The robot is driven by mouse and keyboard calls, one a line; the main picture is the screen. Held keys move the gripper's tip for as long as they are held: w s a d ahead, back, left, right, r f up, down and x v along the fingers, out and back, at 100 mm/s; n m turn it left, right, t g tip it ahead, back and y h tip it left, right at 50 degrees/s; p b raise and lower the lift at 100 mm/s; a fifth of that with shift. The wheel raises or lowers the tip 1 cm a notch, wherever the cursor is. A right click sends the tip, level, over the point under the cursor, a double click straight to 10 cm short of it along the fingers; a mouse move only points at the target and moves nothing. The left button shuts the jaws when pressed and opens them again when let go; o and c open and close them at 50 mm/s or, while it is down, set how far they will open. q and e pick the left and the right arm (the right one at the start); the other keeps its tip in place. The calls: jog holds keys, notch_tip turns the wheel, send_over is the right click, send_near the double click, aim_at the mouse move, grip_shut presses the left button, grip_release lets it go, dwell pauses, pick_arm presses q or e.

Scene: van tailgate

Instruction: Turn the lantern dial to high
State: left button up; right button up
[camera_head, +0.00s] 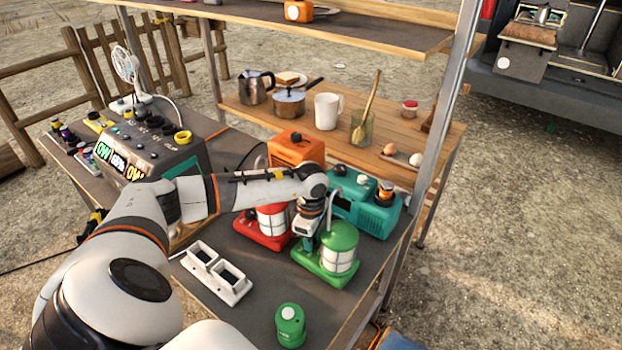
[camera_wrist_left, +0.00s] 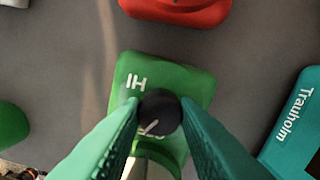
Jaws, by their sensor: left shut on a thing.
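A green lantern (camera_head: 338,238) with a pale globe stands on its green base (camera_head: 322,264) on the dark table. In the left wrist view the base (camera_wrist_left: 190,82) carries the white letters HI (camera_wrist_left: 135,82) beside a round black dial (camera_wrist_left: 160,106). My left gripper (camera_head: 306,232) reaches down to the lantern. In the left wrist view its two green fingers (camera_wrist_left: 158,116) are shut on the dial from both sides. A white mark on the dial points to the lower left, away from HI. Another label beside the dial is mostly hidden. My right gripper is not in view.
A red lantern (camera_head: 262,228) stands left of the green one, and a teal Trauholm box (camera_head: 372,216) stands close behind. A metal shelf post (camera_head: 441,140) rises at right.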

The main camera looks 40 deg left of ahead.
pick_arm(q)
jog(key=m+b, duration=0.3)
jog(key=m, duration=0.1)
jog(key=shift+f+b, duration=0.1)
jog(key=shift+b, duration=0.2)
jog(key=shift+m+b, duration=0.95)
jog(key=shift+m, duration=0.75)
jog(key=o, duration=1)
jog(key=shift+r, duration=0.2)
notch_tip(320, 180, up, 12)
jog(key=shift+b, duration=0.45)
